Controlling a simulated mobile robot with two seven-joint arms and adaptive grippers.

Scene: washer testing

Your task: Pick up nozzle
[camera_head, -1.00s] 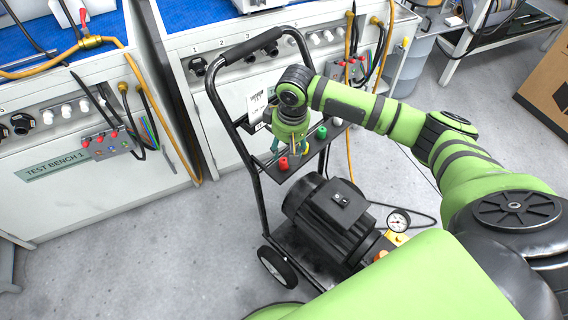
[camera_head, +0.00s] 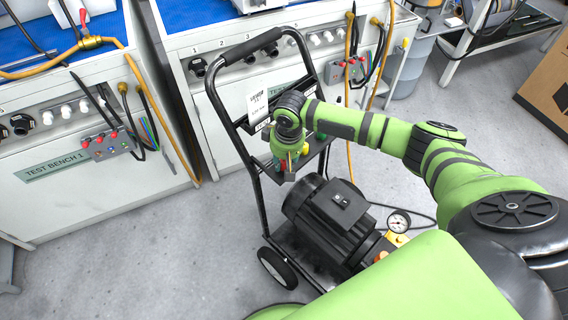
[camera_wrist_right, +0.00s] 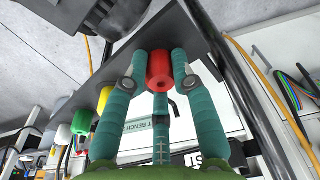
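The red nozzle (camera_wrist_right: 160,72) sits at the edge of the dark cart shelf in the right wrist view. Its round end with a small hole faces the camera. My right gripper (camera_wrist_right: 160,80) has its teal fingers around it, one close on each side and a third below. The fingers look spread, with no clear grip; contact is hard to judge. In the head view my right gripper (camera_head: 289,168) points down over the cart's shelf, and it mostly hides the red nozzle. My left gripper is not in view.
Yellow (camera_wrist_right: 104,98), green (camera_wrist_right: 80,122) and white (camera_wrist_right: 64,134) nozzles line the same shelf edge. The black cart handle (camera_head: 235,55) rises beside my arm. A motor (camera_head: 330,215) and gauge (camera_head: 398,221) sit below. Test benches stand behind; the floor at left is clear.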

